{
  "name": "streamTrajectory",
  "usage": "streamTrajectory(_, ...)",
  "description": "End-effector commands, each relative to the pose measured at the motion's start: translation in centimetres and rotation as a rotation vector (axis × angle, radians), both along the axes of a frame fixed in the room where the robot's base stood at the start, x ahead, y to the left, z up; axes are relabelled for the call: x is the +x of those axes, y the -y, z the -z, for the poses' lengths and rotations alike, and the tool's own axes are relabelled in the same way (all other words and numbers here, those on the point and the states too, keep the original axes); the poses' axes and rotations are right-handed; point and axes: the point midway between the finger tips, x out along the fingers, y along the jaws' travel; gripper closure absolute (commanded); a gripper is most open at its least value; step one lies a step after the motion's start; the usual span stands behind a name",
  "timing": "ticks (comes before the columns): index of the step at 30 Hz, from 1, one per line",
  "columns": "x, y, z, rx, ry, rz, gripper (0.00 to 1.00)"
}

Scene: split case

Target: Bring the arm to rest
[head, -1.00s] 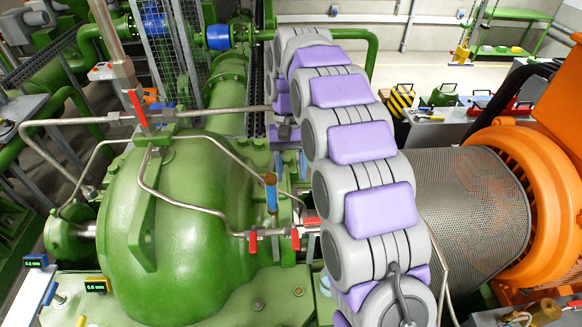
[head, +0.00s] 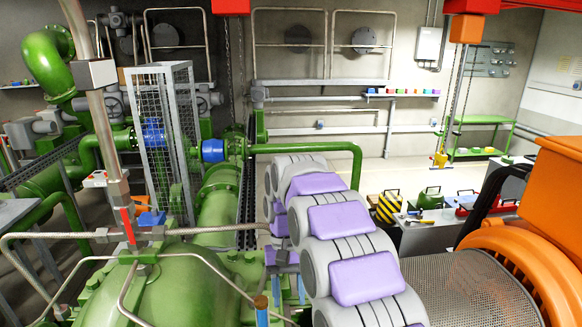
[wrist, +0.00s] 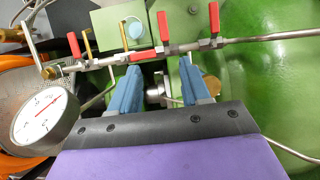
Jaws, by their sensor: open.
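My arm (head: 345,262), grey with purple pads, rises from the bottom of the head view and reaches away over the green machine. Behind the fingers are a metal shaft part and a green block. A thin pipe with red-handled valves (wrist: 165,25) crosses above the fingertips in the picture. I cannot tell whether the fingers touch anything.
The green pump casing (head: 165,290) lies left of my arm and an orange motor (head: 510,265) with a mesh guard (head: 470,290) right. A pressure gauge (wrist: 45,115) is at left in the wrist view. A green pipe (head: 310,148) stands behind.

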Motion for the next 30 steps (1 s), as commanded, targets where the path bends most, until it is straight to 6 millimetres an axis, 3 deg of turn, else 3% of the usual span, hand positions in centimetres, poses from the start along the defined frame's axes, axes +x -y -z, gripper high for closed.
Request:
streamTrajectory(6, -4.5, 3.8, 2.5, 0.012, 0.037, 0.026, 0.53)
streamTrajectory(17, -13.4, 8.8, 7.6, 0.020, 0.103, 0.061, 0.53)
streamTrajectory(30, -26.1, 13.5, 18.0, 0.016, 0.180, 0.107, 0.53)
